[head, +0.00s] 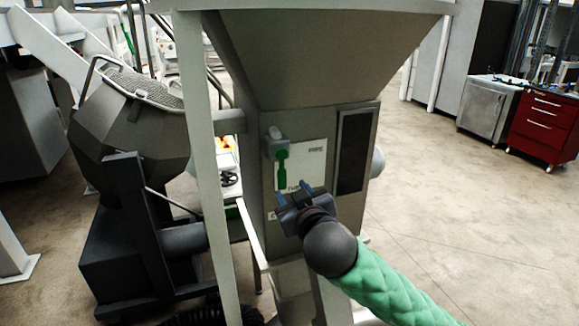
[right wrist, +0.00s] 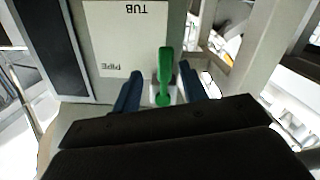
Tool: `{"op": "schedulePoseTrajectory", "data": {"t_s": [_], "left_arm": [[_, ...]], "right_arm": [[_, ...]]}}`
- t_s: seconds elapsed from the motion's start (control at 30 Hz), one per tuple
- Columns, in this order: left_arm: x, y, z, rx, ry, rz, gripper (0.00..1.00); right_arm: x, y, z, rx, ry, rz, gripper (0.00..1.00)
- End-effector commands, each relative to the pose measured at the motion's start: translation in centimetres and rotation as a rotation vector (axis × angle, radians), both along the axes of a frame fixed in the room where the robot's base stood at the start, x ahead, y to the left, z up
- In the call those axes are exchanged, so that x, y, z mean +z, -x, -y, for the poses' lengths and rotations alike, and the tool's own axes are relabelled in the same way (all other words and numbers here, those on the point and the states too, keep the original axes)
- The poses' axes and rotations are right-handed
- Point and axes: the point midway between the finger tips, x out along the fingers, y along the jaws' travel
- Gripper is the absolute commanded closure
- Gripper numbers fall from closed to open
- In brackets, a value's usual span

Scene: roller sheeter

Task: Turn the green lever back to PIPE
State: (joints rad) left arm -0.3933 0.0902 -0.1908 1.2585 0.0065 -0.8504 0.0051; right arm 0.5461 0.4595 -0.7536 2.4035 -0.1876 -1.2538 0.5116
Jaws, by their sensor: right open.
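The green lever (head: 282,168) hangs from a grey-white pivot block (head: 273,141) on the front of the grey machine, its handle pointing down in the head view. In the right wrist view the lever (right wrist: 166,72) points up the picture, toward the side of the TUB mark. The white label plate (right wrist: 128,38) beside it reads PIPE and TUB, upside down. My right gripper (head: 293,192) is open, just below the lever in the head view. In the right wrist view its blue fingers (right wrist: 160,75) appear on either side of the lever; contact is not visible. My left gripper is not in view.
A grey hopper (head: 320,55) widens above the lever. A dark panel (head: 353,150) is right of the plate. A pale post (head: 203,170) stands left of the machine, near a dark tilted drum (head: 130,130). Open floor (head: 460,220) lies to the right, before a red cabinet (head: 545,125).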

Motion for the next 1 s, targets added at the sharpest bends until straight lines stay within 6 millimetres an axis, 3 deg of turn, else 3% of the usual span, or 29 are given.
{"op": "schedulePoseTrajectory", "data": {"t_s": [0.1,0.3,0.47,0.77,1.0], "left_arm": [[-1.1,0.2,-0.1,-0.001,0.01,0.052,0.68],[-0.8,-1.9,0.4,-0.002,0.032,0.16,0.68],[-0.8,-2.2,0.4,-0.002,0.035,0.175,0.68],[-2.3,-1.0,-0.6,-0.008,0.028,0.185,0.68],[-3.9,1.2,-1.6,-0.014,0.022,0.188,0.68]], "right_arm": [[0.7,0.0,-0.3,0.012,-0.086,0.017,0.57],[1.6,0.1,-0.8,0.036,-0.221,0.019,0.57],[1.7,0.1,-1.0,0.04,-0.276,0.008,0.57],[2.0,-2.4,-1.7,0.038,-0.28,0.005,0.57],[2.0,-5.3,-2.6,0.037,-0.279,0.004,0.57]]}}
